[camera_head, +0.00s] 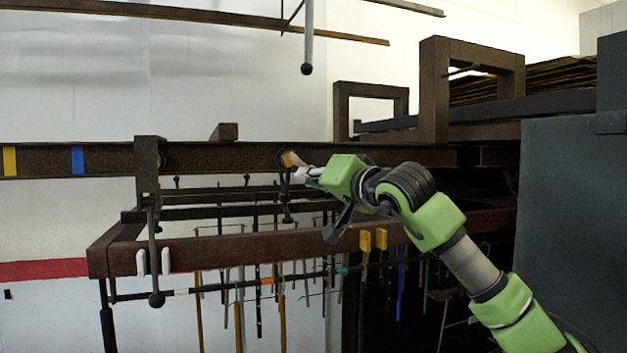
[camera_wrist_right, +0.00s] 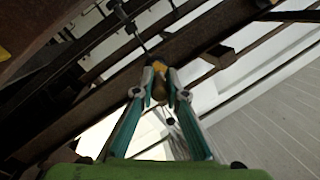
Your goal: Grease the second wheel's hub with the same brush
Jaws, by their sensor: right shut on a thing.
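My right gripper (camera_head: 309,175) is shut on a brush (camera_head: 291,159) with a pale handle and a tan-orange head, which points left and up. The brush head lies over a small dark wheel (camera_head: 280,158) on the long rusty rail, and covers most of it; I cannot tell if the bristles touch the hub. Another dark round wheel (camera_head: 161,159) sits further left, by the upright rusty bracket. In the right wrist view, the gripper fingers (camera_wrist_right: 165,82) close around the brush (camera_wrist_right: 158,84), and the wheel cannot be made out. My left gripper is not in view.
The rusty rail (camera_head: 225,157) runs across, with yellow and blue bands at left. Below, a rusty beam (camera_head: 225,250) carries several hanging tools. A black ball-ended lever (camera_head: 156,298) hangs in front. A dark grey cabinet (camera_head: 570,210) stands at right.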

